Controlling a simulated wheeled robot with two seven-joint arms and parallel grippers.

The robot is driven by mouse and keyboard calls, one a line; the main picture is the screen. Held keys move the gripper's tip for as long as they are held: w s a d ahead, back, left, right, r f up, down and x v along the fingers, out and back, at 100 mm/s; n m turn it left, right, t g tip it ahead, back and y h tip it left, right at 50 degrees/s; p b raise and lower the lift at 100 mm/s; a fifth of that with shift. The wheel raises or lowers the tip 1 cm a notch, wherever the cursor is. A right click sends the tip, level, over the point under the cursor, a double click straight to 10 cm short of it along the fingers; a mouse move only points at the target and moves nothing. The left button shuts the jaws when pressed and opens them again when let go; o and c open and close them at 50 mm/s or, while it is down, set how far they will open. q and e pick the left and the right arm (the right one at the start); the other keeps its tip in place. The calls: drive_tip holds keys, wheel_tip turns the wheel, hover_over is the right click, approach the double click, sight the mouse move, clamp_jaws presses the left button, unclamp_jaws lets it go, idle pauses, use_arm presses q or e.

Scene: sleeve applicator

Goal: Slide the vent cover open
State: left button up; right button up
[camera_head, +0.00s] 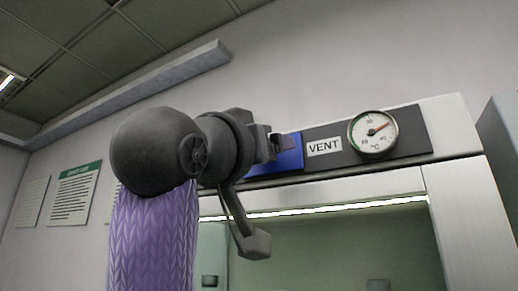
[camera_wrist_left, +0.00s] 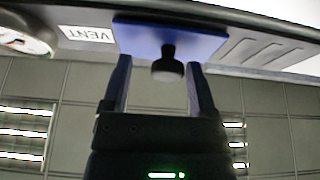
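The vent cover is a blue plate (camera_head: 290,155) on a dark panel, left of the VENT label (camera_head: 324,147) in the head view. The plate (camera_wrist_left: 200,42) also shows in the left wrist view, with a black knob (camera_wrist_left: 168,68) standing out from it. My left gripper (camera_head: 272,143) is at the plate and hides part of it in the head view. In the left wrist view, the left gripper's fingers (camera_wrist_left: 161,82) are open, one on each side of the knob, with a visible gap on the left side. My right gripper is not in view.
A round dial gauge (camera_head: 373,134) sits right of the label. Grey slanted slots (camera_wrist_left: 262,52) lie beside the plate in the left wrist view. Below the panel is a lit, framed opening (camera_head: 340,245). Posters (camera_head: 76,194) hang on the wall at the left.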

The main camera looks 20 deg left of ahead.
use_arm(q)
drive_tip(key=shift+a, duration=0.15)
drive_tip(key=b+v, duration=0.6)
drive_tip(key=v, duration=0.3)
drive_tip(key=shift+s, duration=0.45)
drive_tip(key=shift+f, duration=0.1)
